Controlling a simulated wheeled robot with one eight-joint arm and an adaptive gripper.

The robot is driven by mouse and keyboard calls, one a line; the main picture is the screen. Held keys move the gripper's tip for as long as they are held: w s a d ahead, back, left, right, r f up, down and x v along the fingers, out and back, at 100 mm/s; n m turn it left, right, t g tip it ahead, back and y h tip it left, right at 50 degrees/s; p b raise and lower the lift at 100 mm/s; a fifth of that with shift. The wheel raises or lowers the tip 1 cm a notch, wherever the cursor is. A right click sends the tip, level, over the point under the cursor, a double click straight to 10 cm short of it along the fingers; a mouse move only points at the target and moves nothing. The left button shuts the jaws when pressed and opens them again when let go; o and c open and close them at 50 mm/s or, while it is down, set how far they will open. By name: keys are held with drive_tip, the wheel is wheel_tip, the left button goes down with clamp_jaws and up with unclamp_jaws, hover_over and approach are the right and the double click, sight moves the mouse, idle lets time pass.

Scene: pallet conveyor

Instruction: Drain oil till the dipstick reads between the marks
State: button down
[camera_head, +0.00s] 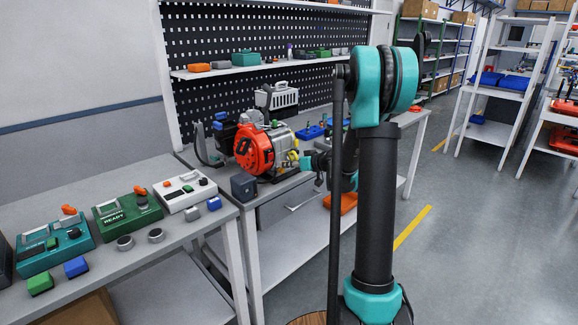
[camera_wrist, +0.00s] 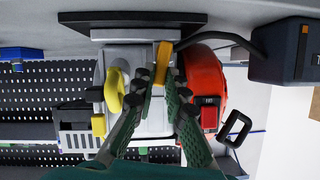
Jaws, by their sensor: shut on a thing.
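The engine, with a red-orange cover (camera_head: 254,150) and grey metal body, stands on the far workbench. In the wrist view its red cover (camera_wrist: 205,75) is at right and its grey body (camera_wrist: 155,117) in the middle. My gripper (camera_wrist: 162,76) is shut on an orange-yellow part (camera_wrist: 164,52) at the engine's edge; I cannot tell whether it is a drain plug or a cap. A yellow looped handle (camera_wrist: 113,91) sits left of the fingers, apart from them. No dipstick marks or oil level are readable.
A dark box (camera_head: 244,187) stands at the bench's front edge near the engine. The near bench (camera_head: 180,226) holds several control boxes, including a green one (camera_head: 128,213) reading READY. Floor at right is clear.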

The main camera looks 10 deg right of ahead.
drive_tip(key=shift+s+a+n+h, duration=0.2)
drive_tip(key=shift+n+h, duration=0.2)
idle(0.4)
drive_tip(key=c, duration=1.8)
unclamp_jaws()
drive_tip(key=shift+r, duration=0.1)
drive_tip(key=v, duration=1.2)
drive_tip(key=shift+f, duration=0.3)
drive_tip(key=shift+s, duration=0.1)
idle(3.3)
